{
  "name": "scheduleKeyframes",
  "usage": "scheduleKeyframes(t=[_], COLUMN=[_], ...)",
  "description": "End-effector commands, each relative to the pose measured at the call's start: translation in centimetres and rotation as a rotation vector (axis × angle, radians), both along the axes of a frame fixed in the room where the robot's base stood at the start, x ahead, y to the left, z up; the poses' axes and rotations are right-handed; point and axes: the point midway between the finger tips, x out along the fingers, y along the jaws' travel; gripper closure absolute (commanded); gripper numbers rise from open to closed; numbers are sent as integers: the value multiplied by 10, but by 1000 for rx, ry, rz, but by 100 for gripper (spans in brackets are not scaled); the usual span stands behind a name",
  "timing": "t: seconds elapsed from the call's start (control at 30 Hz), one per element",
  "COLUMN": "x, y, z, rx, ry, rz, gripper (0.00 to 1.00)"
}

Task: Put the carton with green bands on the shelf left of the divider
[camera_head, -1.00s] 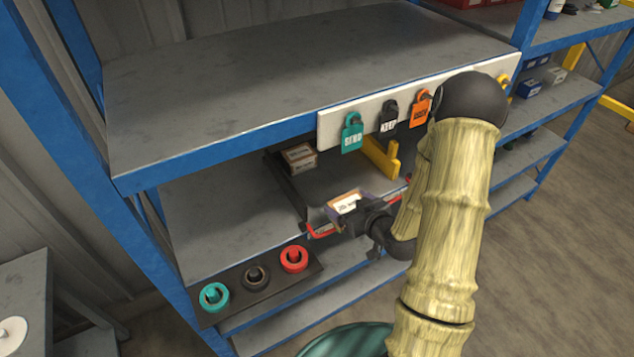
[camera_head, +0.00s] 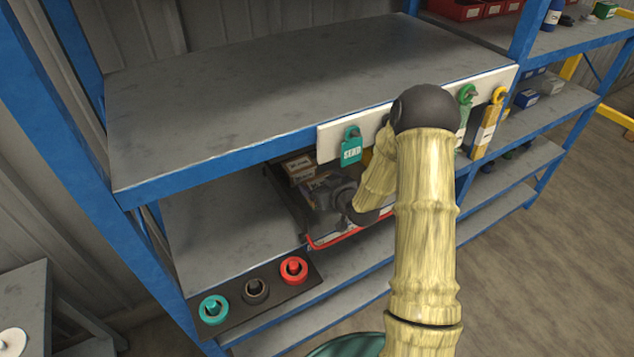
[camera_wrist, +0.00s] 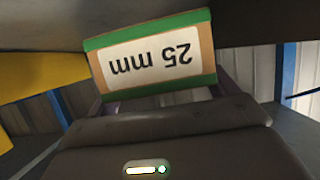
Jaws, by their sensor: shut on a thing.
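The carton with green bands (camera_wrist: 155,57) fills the upper middle of the wrist view, its white "25 mm" label upside down and slightly tilted. My gripper (camera_head: 322,188) is shut on it, under the upper shelf board and above the lower shelf (camera_head: 215,225). Whether the carton touches the shelf I cannot tell.
A red strip (camera_head: 350,237) runs along the shelf front. A dark strip with three rings (camera_head: 255,290) lies at the left front.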

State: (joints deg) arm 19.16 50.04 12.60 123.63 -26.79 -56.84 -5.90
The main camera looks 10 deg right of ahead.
Motion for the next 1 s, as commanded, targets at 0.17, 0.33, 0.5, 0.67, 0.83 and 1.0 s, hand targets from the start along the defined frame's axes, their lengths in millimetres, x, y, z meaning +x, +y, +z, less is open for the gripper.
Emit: scheduleKeyframes(t=[0.17,0.33,0.5,0.67,0.83,1.0], x=[17,17,20,26,26,26], y=[4,6,11,11,9,8], z=[1,0,1,-10,-28,-35], rx=[0,0,1,1,2,1], ry=[0,0,-1,4,3,-2], rz=[-2,0,6,3,0,0], gripper=[42,42,42,42,42,42])
